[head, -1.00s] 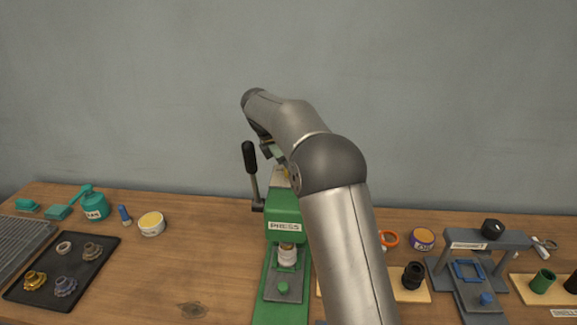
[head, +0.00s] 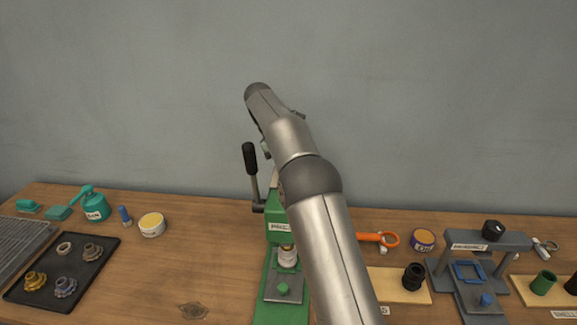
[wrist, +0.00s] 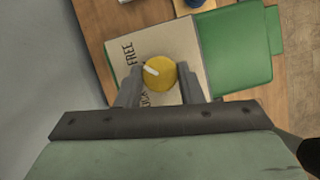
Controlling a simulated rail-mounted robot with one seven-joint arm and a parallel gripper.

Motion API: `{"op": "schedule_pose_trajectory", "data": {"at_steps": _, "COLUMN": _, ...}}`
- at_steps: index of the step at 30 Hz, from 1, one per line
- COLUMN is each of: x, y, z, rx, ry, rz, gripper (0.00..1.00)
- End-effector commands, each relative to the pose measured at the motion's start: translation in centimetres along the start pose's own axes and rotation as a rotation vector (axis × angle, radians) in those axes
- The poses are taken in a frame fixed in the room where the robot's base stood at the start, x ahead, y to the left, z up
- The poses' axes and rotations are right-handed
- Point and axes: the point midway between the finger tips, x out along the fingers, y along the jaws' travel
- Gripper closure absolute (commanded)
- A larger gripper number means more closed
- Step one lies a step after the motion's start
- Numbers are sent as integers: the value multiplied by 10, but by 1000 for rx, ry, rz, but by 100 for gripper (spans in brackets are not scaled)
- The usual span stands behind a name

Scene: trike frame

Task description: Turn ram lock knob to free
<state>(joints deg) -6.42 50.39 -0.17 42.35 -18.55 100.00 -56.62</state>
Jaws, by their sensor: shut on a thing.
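The yellow ram lock knob (wrist: 162,80) sits on a pale label plate (wrist: 186,50) in the wrist view. Its white pointer mark points left and slightly up, toward the lower end of the word FREE. A second word below it is partly hidden by a finger. My gripper (wrist: 159,86) is shut on the knob, one finger on each side. In the head view the green press (head: 272,212) stands at the middle of the bench; my arm hides the knob and much of the press top.
The press lever (head: 250,160) with a black grip stands up left of my arm. A black tray (head: 95,265) with several gear parts, a teal can (head: 95,205) and a tin (head: 151,225) are at left. A grey fixture (head: 485,240) stands at right.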

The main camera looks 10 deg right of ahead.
Motion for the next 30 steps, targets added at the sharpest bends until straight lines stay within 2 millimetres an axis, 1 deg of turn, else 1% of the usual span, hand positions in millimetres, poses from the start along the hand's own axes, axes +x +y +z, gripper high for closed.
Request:
{"op": "schedule_pose_trajectory", "data": {"at_steps": 14, "x": -2, "y": 0, "z": 0, "rx": 13, "ry": 3, "rz": -1, "gripper": 89}}
{"op": "schedule_pose_trajectory", "data": {"at_steps": 15, "x": -2, "y": 0, "z": 0, "rx": 13, "ry": 3, "rz": -1, "gripper": 55}}
{"op": "schedule_pose_trajectory", "data": {"at_steps": 16, "x": -1, "y": 0, "z": 0, "rx": 12, "ry": 2, "rz": -1, "gripper": 47}}
{"op": "schedule_pose_trajectory", "data": {"at_steps": 17, "x": -1, "y": 0, "z": 0, "rx": 12, "ry": 2, "rz": -2, "gripper": 44}}
{"op": "schedule_pose_trajectory", "data": {"at_steps": 25, "x": -1, "y": 0, "z": 0, "rx": 11, "ry": 1, "rz": -3, "gripper": 44}}
{"op": "schedule_pose_trajectory", "data": {"at_steps": 28, "x": -5, "y": 0, "z": 2, "rx": 11, "ry": 2, "rz": -2, "gripper": 44}}
{"op": "schedule_pose_trajectory", "data": {"at_steps": 30, "x": -12, "y": 1, "z": 4, "rx": 12, "ry": 3, "rz": 0, "gripper": 44}}
